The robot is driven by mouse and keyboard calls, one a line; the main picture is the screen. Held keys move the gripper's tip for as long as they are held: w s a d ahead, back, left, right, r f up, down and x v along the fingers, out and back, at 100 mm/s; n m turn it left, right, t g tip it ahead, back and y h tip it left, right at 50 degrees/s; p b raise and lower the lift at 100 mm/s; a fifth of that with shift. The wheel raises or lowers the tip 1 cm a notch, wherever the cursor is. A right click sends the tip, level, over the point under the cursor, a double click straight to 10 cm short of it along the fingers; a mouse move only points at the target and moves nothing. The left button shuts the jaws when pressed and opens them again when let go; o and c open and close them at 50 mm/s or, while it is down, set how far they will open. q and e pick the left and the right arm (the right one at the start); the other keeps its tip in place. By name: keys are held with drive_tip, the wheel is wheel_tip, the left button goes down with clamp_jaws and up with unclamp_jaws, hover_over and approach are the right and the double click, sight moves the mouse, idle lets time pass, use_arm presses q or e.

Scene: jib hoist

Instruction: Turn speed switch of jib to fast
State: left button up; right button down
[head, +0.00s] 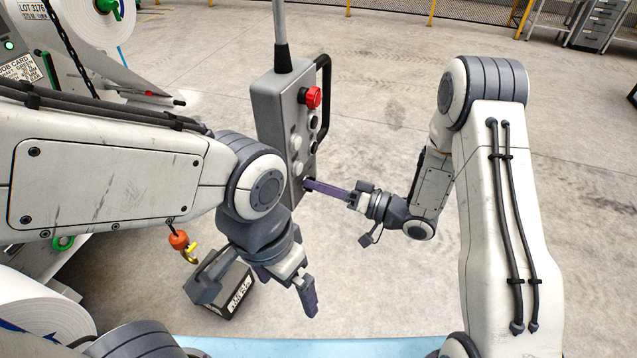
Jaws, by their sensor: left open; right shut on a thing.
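The jib's grey control pendant (268,120) hangs from a grey pole in the middle of the head view. Its face has a red mushroom button (313,97), with pale and dark round controls below it. My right gripper (307,184) reaches in from the right to the low end of this face. Its purple fingers are shut on a small control there, which I take as the speed switch; the fingers hide it, so its setting cannot be read. My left gripper (308,296) is open and empty, pointing down below the pendant, apart from it.
A black handle loop (325,75) stands along the pendant's right side. An orange ball with a yellow hook (180,241) hangs at lower left, near a black labelled box (238,291). A machine with white rolls (95,20) stands at left.

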drive_tip(key=shift+m, duration=0.3)
drive_tip(key=c, duration=0.6)
unclamp_jaws()
drive_tip(key=shift+d, duration=0.1)
drive_tip(key=b+v, duration=0.4)
drive_tip(key=v, duration=0.6)
drive_tip(key=shift+s+d, duration=0.1)
